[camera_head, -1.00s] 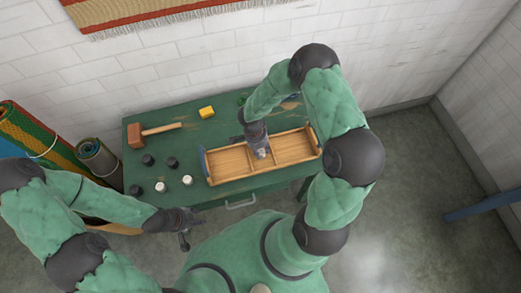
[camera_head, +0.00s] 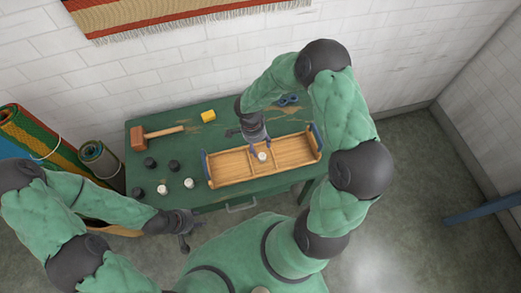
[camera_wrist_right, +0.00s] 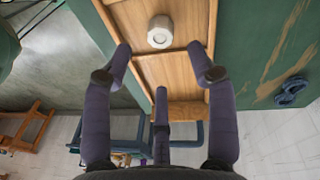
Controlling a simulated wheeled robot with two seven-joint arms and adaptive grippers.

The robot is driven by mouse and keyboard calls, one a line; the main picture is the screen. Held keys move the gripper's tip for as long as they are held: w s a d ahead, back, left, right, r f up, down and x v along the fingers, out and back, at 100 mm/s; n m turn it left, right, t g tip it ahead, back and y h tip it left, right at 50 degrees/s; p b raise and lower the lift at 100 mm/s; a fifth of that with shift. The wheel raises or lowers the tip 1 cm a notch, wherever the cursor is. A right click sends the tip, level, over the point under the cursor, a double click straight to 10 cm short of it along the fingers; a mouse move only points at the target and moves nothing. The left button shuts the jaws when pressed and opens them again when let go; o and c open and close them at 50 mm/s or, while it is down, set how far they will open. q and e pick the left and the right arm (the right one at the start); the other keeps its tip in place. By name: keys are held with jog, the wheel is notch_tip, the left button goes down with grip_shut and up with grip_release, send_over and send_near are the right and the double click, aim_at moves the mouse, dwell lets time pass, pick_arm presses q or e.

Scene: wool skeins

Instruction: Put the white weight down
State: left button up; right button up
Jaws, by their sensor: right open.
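A white weight (camera_head: 262,156) stands in the middle compartment of the wooden tray (camera_head: 230,181) on the green table. In the right wrist view the weight (camera_wrist_right: 160,31) sits on the tray floor beyond a thin divider. My right gripper (camera_head: 258,143) is over the tray, just behind the weight. In the wrist view its fingers (camera_wrist_right: 160,55) are spread and empty, apart from the weight. My left gripper (camera_head: 187,232) hangs in front of the table, away from the tray; its jaws are too small to judge.
Two more white weights (camera_head: 189,183) and several black weights (camera_head: 173,165) stand at the table's left. A mallet (camera_head: 160,132), a yellow block (camera_head: 208,116) and a blue object (camera_head: 288,99) lie behind. Rolled rugs (camera_head: 100,158) stand left of the table.

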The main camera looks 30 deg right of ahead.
notch_tip(320, 180, up, 5)
jog(key=s+a+f+n+y, duration=0.1)
jog(key=s+a+f+n, duration=0.1)
jog(key=a, duration=0.1)
jog(key=s+a+f+n+y, duration=0.2)
jog(key=a+f+n, duration=0.1)
jog(key=a, duration=0.1)
jog(key=s+a+f+n+y, duration=0.1)
jog(key=a+f+n, duration=0.1)
jog(key=a+f, duration=0.1)
jog(key=shift+s+a+f+n+y+p, duration=0.1)
jog(key=shift+s+a+n+y+p, duration=0.2)
jog(key=shift+s+a+n+p, duration=0.15)
jog(key=s+a+f+n, duration=0.1)
jog(key=s+n, duration=0.1)
jog(key=s+a+f+n+t, duration=0.1)
jog(key=s, duration=0.1)
jog(key=s+a+f+n, duration=0.1)
jog(key=f+n, duration=0.1)
jog(key=shift+s+n+t+y, duration=0.35)
jog(key=shift+s+t+y, duration=0.05)
jog(key=shift+s+d+f+n, duration=0.1)
jog(key=shift+s+f+n, duration=0.05)
jog(key=shift+s+n, duration=0.25)
